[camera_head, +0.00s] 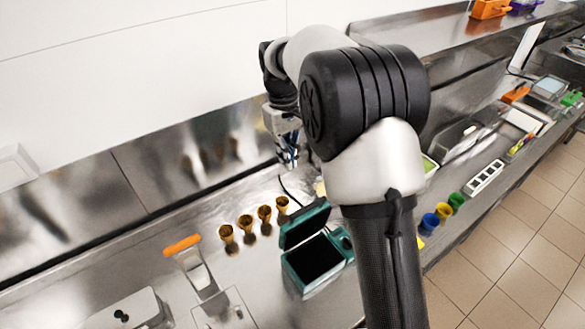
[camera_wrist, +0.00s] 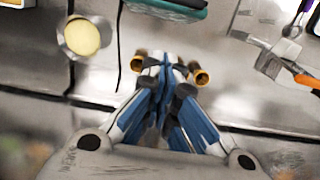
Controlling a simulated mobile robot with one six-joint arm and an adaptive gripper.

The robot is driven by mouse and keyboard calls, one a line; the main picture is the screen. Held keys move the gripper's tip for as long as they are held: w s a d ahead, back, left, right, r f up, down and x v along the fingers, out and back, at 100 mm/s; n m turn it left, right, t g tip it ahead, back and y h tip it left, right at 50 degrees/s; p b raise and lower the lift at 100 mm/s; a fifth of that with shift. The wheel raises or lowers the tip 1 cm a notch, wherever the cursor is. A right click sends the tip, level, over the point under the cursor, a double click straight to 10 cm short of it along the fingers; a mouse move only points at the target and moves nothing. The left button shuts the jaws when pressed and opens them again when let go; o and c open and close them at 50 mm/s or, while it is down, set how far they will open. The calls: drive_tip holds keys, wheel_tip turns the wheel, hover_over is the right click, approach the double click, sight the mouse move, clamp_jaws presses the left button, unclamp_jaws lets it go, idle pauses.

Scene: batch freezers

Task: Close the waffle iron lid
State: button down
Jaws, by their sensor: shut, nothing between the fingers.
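The teal waffle iron (camera_head: 318,266) sits on the steel counter with a dark plate inside. Its lid (camera_head: 304,226) stands open, tilted up at the back. In the wrist view a teal edge of the waffle iron (camera_wrist: 172,8) shows at the top, cut off by the frame. My gripper (camera_head: 289,158) is raised behind the waffle iron near the back wall, apart from the lid. In the wrist view my blue-fingered gripper (camera_wrist: 168,68) is shut and empty. My arm hides part of the counter to the right of the waffle iron.
Several brown cones (camera_head: 246,223) stand in a row left of the lid; some show beside my fingers in the wrist view (camera_wrist: 138,61). A round pale-yellow item (camera_wrist: 84,37) lies nearby. An orange-handled tool (camera_head: 182,245) is at left. A shelf (camera_head: 470,38) runs above.

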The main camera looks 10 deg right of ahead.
drive_tip(key=s+d+f, duration=0.2)
drive_tip(key=s+f, duration=0.2)
drive_tip(key=f, duration=0.5)
drive_tip(key=shift+s+f, duration=0.2)
drive_tip(key=shift+f, duration=0.15)
drive_tip(key=shift+s, duration=0.1)
